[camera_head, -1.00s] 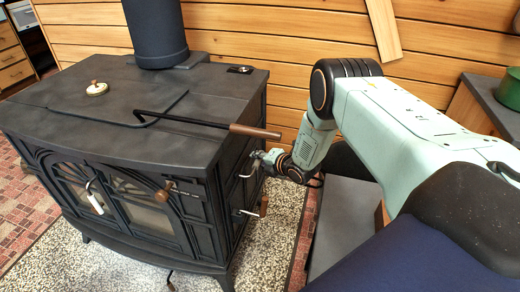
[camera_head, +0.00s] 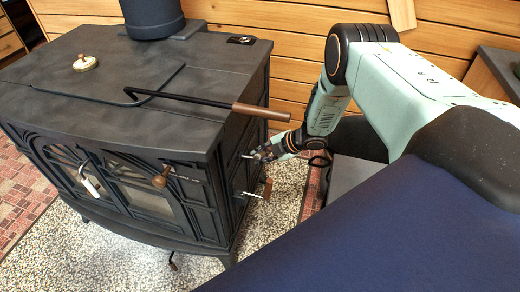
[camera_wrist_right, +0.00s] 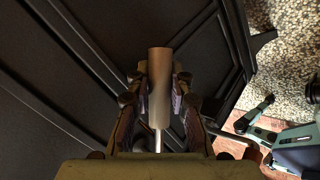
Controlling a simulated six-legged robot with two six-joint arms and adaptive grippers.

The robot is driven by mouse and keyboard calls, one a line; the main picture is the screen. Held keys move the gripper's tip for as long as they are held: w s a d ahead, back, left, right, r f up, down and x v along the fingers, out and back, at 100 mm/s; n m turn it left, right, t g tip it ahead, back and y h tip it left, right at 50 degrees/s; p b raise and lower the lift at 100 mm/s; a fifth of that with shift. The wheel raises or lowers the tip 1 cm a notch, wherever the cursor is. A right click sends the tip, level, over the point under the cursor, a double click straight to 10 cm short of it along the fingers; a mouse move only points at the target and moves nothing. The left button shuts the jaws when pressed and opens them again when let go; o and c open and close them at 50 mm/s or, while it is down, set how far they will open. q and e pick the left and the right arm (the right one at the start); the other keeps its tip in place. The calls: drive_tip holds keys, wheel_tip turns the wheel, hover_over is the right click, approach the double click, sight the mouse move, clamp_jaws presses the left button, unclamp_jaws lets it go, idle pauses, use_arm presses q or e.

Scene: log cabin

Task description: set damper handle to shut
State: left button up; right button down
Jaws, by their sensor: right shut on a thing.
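The black stove (camera_head: 130,95) stands at left in the head view. My right gripper (camera_head: 262,155) is at its right side face, at the end of a thin metal rod (camera_head: 247,156). I take this rod for the damper handle. In the head view the fingers hide this grip. My left gripper is not in view.
Below my right gripper, another rod with a brown wooden grip (camera_head: 268,188) sticks out of the stove's side. A long poker (camera_head: 200,101) lies on the stove top, its brown handle overhanging the right edge. Speckled floor (camera_head: 288,205) lies beside the stove.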

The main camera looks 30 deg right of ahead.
drive_tip(key=shift+s+a+f+m+g+y+b, duration=0.3)
drive_tip(key=shift+a+f+y+b, duration=0.1)
drive_tip(key=shift+f+b, duration=0.1)
drive_tip(key=shift+s+a+f, duration=0.15)
drive_tip(key=shift+s, duration=0.05)
drive_tip(key=shift+a+g+y, duration=0.1)
drive_tip(key=shift+g+y, duration=0.2)
drive_tip(key=c, duration=1.2)
unclamp_jaws()
drive_tip(key=shift+d+r, duration=0.2)
drive_tip(key=shift+d, duration=0.1)
drive_tip(key=shift+v, duration=5.75)
